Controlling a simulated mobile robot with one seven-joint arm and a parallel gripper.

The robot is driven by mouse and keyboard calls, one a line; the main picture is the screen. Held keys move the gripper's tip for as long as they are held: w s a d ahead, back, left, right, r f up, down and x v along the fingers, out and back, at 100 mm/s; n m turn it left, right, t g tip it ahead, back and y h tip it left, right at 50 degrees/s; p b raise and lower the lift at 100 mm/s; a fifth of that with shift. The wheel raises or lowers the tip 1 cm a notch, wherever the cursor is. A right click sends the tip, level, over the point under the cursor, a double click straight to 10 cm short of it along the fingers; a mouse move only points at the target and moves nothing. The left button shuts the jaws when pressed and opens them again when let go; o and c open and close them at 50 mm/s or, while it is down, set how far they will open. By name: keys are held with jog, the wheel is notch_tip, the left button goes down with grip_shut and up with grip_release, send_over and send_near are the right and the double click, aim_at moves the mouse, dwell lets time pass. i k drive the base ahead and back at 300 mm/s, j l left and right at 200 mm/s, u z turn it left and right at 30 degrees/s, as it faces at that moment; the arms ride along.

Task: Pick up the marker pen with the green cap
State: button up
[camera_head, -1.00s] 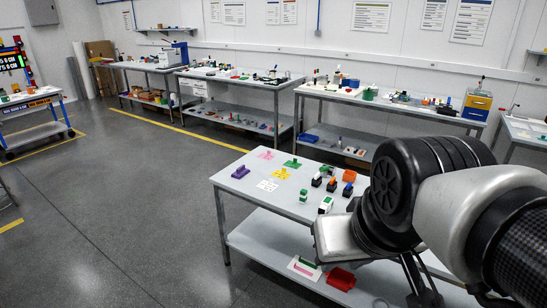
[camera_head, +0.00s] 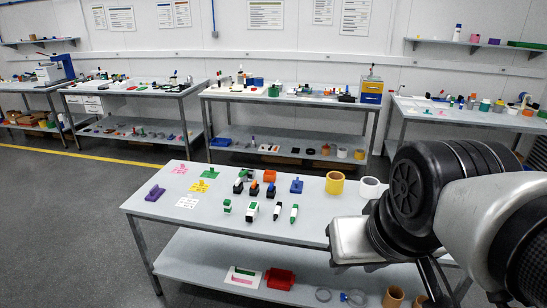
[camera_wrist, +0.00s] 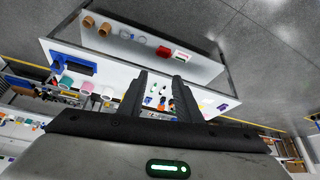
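A small white pen with green on it (camera_head: 293,213), which looks like the green-capped marker, stands on the near grey table (camera_head: 310,231). A similar white pen with a dark cap (camera_head: 277,211) is just left of it. A larger white and green object (camera_head: 251,211) and a small dark and green one (camera_head: 227,206) are further left. In the wrist view my gripper (camera_wrist: 160,76) has its two fingers apart with nothing between them. It is well away from the pens, which are too small to tell apart there. My fingers are hidden in the head view.
A yellow tape roll (camera_head: 335,183) and a white roll (camera_head: 370,187) stand on the right of the tabletop. The lower shelf holds a red bin (camera_head: 280,278). The tabletop's front strip is clear.

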aim_at(295, 207)
jog(key=i+j+z, duration=0.15)
jog(key=i, duration=0.45)
jog(key=i+j+z, duration=0.2)
jog(key=i+j, duration=0.25)
jog(key=i+j+z, duration=0.15)
jog(key=i+j, duration=0.3)
jog(key=i, duration=0.15)
